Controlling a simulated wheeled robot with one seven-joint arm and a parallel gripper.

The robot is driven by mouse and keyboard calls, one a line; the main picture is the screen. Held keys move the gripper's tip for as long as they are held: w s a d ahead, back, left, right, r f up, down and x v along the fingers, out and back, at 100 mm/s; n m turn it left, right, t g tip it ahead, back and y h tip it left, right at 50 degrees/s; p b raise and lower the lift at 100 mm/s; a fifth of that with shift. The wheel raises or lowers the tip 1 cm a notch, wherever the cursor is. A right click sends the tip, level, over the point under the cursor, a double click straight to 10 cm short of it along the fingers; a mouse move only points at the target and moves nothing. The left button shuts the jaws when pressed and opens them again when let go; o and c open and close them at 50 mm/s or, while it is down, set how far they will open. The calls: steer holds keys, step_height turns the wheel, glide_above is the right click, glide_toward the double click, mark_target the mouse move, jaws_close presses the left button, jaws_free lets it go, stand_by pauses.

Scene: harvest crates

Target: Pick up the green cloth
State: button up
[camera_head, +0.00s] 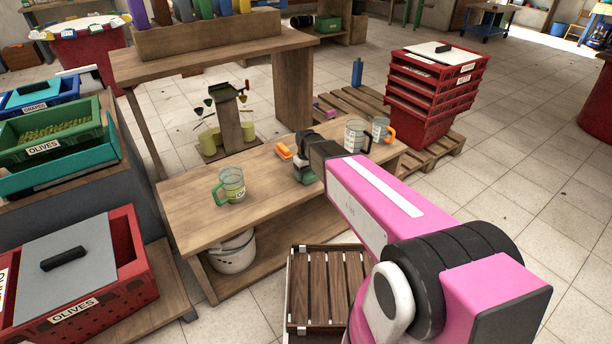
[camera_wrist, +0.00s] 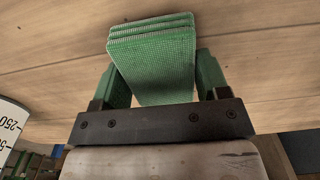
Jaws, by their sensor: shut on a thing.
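The green cloth (camera_wrist: 152,62) is a folded, woven stack of layers in the wrist view. My gripper (camera_wrist: 160,84) is shut on it, with a green finger at each side of the cloth. The wooden bench top lies behind the cloth; I cannot tell whether the two touch. In the head view my gripper (camera_head: 304,172) is over the middle of the low wooden bench (camera_head: 205,215), and my arm and wrist hide most of the cloth there.
A green-handled measuring jug (camera_head: 231,186) stands left on the bench. A small orange object (camera_head: 284,151) lies just behind my gripper. A dark-handled jug (camera_head: 355,137) and an orange-handled jug (camera_head: 380,131) stand at the right end. Red stacked crates (camera_head: 432,105) stand beyond.

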mark_target(304, 173)
steer(key=r, duration=0.4)
steer(key=shift+s+a, duration=0.1)
steer(key=shift+a, duration=0.3)
steer(key=s+a+r, duration=0.2)
steer(key=a+r, duration=0.4)
steer(key=a, duration=0.4)
steer(key=shift+s+a, duration=0.2)
steer(key=shift+a, duration=0.1)
steer(key=shift+o, duration=0.5)
steer(key=shift+r, duration=0.1)
